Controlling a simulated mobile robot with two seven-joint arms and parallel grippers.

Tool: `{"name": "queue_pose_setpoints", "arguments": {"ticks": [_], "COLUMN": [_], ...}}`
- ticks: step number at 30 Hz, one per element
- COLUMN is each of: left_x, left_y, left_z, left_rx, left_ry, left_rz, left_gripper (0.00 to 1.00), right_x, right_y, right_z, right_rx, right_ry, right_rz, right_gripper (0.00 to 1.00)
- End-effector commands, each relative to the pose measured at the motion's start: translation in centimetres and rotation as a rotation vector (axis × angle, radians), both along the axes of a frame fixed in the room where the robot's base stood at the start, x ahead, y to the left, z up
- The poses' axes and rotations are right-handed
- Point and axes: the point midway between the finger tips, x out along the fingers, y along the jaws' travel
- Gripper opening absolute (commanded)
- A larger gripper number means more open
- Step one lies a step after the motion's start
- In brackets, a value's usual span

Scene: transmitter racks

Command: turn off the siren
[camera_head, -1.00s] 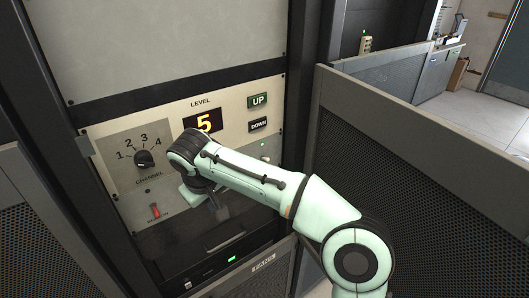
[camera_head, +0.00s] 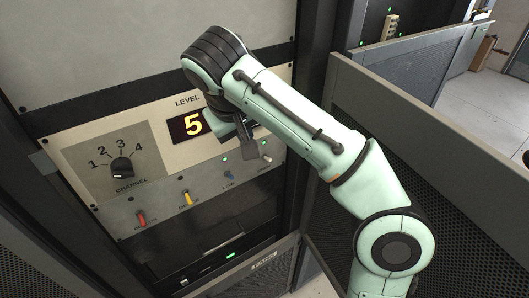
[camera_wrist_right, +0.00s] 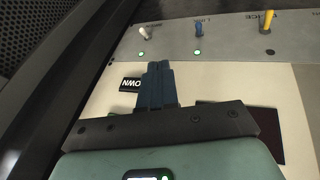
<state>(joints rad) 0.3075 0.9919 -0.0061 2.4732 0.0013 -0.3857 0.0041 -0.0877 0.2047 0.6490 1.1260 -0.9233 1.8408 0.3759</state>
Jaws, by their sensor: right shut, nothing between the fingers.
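The control panel carries a row of small levers: red (camera_head: 142,217), yellow (camera_head: 187,198), blue (camera_head: 228,173) and white (camera_head: 266,157). Their labels are too small to read surely, so I cannot tell which is the siren's. My right gripper (camera_head: 251,152) is shut and empty in front of the panel, close to the white lever. In the right wrist view its fingers (camera_wrist_right: 158,66) partly cover the DOWN button (camera_wrist_right: 131,84). That view also shows the white (camera_wrist_right: 145,33), blue (camera_wrist_right: 198,30) and yellow (camera_wrist_right: 268,20) levers. My left gripper is not in view.
The LEVEL display (camera_head: 190,125) reads 5. The channel knob (camera_head: 121,167) is at the panel's left. Green lights show by the blue and white levers. My right arm hides the UP and DOWN buttons in the head view. A dark perforated panel (camera_head: 430,150) stands at right.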

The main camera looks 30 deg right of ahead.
Motion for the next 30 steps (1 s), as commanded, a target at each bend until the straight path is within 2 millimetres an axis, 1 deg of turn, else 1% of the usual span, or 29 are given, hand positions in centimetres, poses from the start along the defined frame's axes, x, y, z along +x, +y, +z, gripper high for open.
{"name": "queue_pose_setpoints", "arguments": {"ticks": [5,8,11,22,24,27,30], "left_x": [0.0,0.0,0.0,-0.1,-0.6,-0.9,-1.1], "left_y": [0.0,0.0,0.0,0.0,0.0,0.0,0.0], "left_z": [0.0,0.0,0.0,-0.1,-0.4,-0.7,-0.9], "left_rx": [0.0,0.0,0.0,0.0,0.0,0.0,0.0], "left_ry": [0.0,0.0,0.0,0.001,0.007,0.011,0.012], "left_rz": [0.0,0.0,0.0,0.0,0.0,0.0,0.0], "left_gripper": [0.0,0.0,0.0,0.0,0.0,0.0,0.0], "right_x": [0.1,0.4,0.8,3.3,3.3,3.3,3.4], "right_y": [-0.1,-0.4,-0.9,-3.1,-4.2,-5.2,-5.8], "right_z": [-0.2,-0.9,-2.2,-9.3,-10.0,-10.7,-11.2], "right_rx": [-0.001,-0.003,-0.003,-0.001,-0.001,-0.001,0.0], "right_ry": [0.001,0.001,0.004,0.005,0.004,0.003,0.002], "right_rz": [-0.001,-0.001,-0.004,-0.003,-0.005,-0.005,-0.002], "right_gripper": [0.0,0.0,0.0,0.0,0.0,0.0,0.0]}}
